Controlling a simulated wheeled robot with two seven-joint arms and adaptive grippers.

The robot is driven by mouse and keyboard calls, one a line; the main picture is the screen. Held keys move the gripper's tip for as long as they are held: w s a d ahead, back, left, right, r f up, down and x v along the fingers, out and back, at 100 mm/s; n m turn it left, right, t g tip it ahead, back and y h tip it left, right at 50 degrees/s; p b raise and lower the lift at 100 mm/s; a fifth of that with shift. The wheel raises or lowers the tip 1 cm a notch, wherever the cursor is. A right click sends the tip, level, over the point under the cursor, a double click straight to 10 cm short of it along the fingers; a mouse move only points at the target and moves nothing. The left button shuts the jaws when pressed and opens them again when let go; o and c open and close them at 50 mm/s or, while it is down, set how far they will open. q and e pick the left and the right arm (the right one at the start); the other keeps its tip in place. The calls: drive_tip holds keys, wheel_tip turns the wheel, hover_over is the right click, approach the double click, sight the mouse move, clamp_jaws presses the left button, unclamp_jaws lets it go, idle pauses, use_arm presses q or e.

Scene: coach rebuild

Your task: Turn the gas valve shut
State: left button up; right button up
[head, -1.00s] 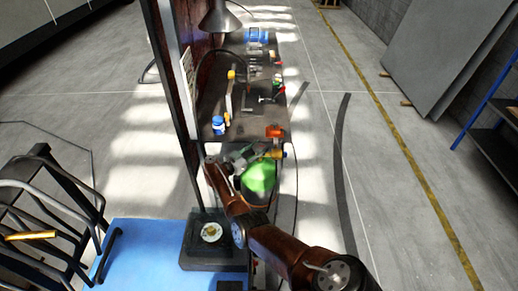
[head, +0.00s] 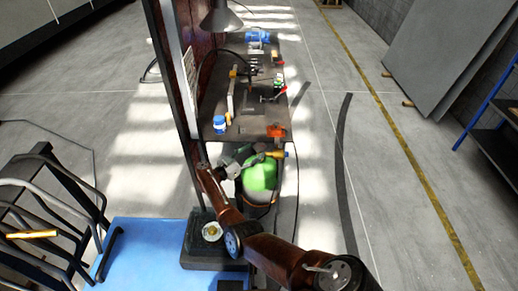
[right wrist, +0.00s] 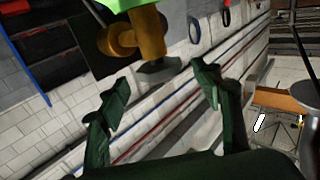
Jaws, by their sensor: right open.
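A green gas cylinder (head: 259,177) stands below the near end of the bench in the head view. Its brass valve (head: 278,154) shows at its top. In the right wrist view the brass valve body (right wrist: 150,35) hangs from the green cylinder (right wrist: 124,4) at the top, with a flat grey handle (right wrist: 160,69) at its lower end. My right gripper (right wrist: 163,92) is open and empty, its two fingers apart on either side below the handle, with no clear contact. In the head view my right gripper (head: 261,151) is beside the valve, partly hidden by its own wrist.
A dark bench (head: 246,125) carries a blue-lidded jar (head: 219,125), an orange item (head: 275,131) and small tools. A dark post (head: 177,95) rises left of it. A black stand with a round dish (head: 212,232) is close in front.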

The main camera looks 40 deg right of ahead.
drive_tip(key=a, duration=0.7)
drive_tip(key=shift+s+a, duration=0.2)
drive_tip(key=shift+s, duration=0.15)
